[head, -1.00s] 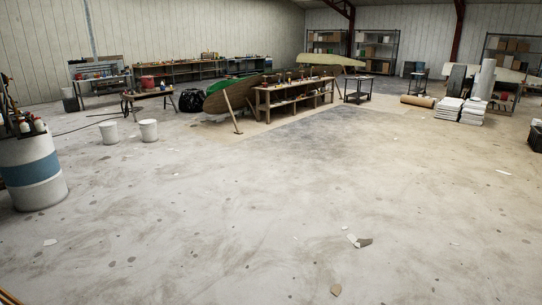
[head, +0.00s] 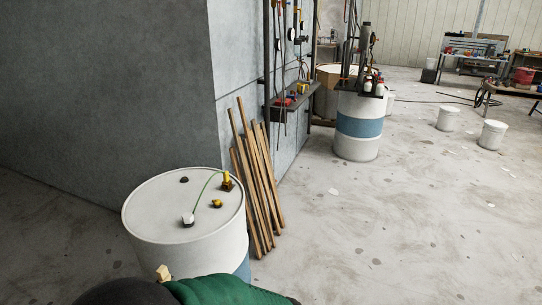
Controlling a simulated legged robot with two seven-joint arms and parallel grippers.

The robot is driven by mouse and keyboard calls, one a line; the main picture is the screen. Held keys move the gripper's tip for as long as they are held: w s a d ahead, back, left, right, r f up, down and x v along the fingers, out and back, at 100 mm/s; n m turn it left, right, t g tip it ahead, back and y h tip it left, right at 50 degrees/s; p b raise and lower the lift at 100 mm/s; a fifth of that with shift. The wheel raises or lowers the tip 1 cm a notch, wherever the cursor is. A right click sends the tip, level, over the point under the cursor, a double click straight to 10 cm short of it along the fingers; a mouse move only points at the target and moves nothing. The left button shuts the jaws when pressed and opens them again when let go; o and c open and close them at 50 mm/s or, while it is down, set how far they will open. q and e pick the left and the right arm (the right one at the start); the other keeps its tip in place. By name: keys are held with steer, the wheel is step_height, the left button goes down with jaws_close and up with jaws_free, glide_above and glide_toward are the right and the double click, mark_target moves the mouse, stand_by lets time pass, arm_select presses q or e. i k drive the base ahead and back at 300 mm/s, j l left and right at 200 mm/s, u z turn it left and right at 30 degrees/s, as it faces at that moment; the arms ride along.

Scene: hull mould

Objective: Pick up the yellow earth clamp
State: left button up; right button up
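A white drum with a blue band (head: 170,245) stands at the lower left in the head view. On its lid, a thin green wire runs in an arc from a small white piece (head: 188,219) to an upright yellow and brown piece (head: 227,182) near the far right rim. A smaller yellow piece (head: 217,204) lies between them, apart from both. The yellow earth clamp is one of these two yellow pieces; they are too small to tell which. Neither of my grippers is in view.
Wooden strips (head: 256,180) lean on the grey wall beside the drum. A second banded drum (head: 358,127) and a small wall shelf (head: 293,103) stand beyond. A green and black shape (head: 225,290) covers the bottom edge. Buckets (head: 492,134) stand right; floor between is open.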

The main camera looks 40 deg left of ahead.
mark_target(226, 181)
steer(key=i+j+u, duration=0.1)
steer(key=i+u, duration=0.2)
steer(key=i, duration=0.45)
steer(key=i+u, duration=0.3)
steer(key=i, duration=0.4)
steer(key=i+l+u, duration=0.3)
steer(key=i, duration=0.45)
